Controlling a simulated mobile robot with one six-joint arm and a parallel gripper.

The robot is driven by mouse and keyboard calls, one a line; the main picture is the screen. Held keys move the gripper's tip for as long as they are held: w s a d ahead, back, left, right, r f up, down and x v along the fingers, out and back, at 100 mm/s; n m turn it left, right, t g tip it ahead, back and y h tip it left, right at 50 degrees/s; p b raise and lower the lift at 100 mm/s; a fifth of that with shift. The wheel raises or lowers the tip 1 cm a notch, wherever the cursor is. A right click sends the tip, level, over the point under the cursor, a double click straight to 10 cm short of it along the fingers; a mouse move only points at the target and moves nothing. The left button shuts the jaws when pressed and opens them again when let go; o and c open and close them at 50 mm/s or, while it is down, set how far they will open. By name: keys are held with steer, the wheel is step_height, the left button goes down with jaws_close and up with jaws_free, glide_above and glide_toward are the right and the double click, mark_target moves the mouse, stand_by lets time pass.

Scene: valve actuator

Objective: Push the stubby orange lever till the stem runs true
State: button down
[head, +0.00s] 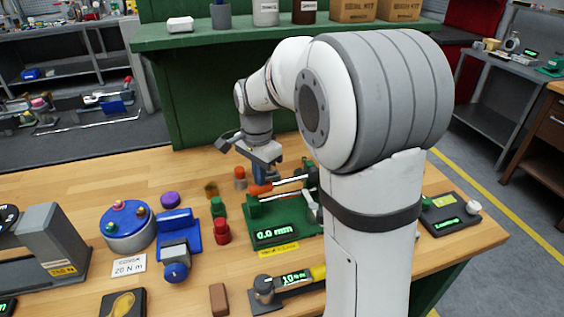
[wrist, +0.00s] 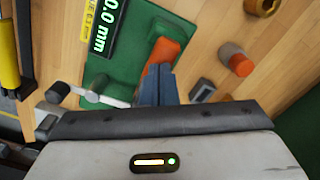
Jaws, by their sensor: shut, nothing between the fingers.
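A green device base (head: 262,215) stands on the wooden bench, its display (head: 275,234) reading 0.0 mm. The stubby orange lever (head: 259,189) is at its far left side in the head view. In the wrist view the orange lever (wrist: 165,52) lies over the green base (wrist: 128,50), just beyond my fingertips. My gripper (wrist: 157,70) is shut and empty, its blue fingers together beside the lever's near end; I cannot tell whether they touch it. In the head view my gripper (head: 261,180) reaches down behind the lever. A pale rod (wrist: 100,93) crosses the base. My arm hides the base's right part.
An orange-capped grey cylinder (head: 240,178) stands left of the lever. Red (head: 222,232) and green (head: 218,207) knobs are nearer. A blue device (head: 178,230) stands left, a yellow-marked gauge (head: 290,286) in front, and a dark display box (head: 448,217) right.

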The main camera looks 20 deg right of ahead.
steer(key=shift+r, duration=0.1)
stand_by(0.4)
step_height(320, 180, up, 10)
steer(key=d+p, duration=0.2)
steer(key=p, duration=0.5)
steer(key=shift+d+f, duration=0.25)
steer(key=shift+d, duration=0.1)
stand_by(0.3)
steer(key=shift+r+p, duration=0.1)
steer(key=shift+p, duration=0.25)
step_height(320, 180, up, 5)
steer(key=p, duration=0.3)
steer(key=shift+p, duration=0.35)
steer(key=shift+s, duration=0.1)
steer(key=s+n+t, duration=0.3)
steer(key=s+n, duration=0.9)
steer(key=s, duration=0.9)
steer(key=shift+s+f, duration=0.35)
steer(key=shift+f, duration=0.05)
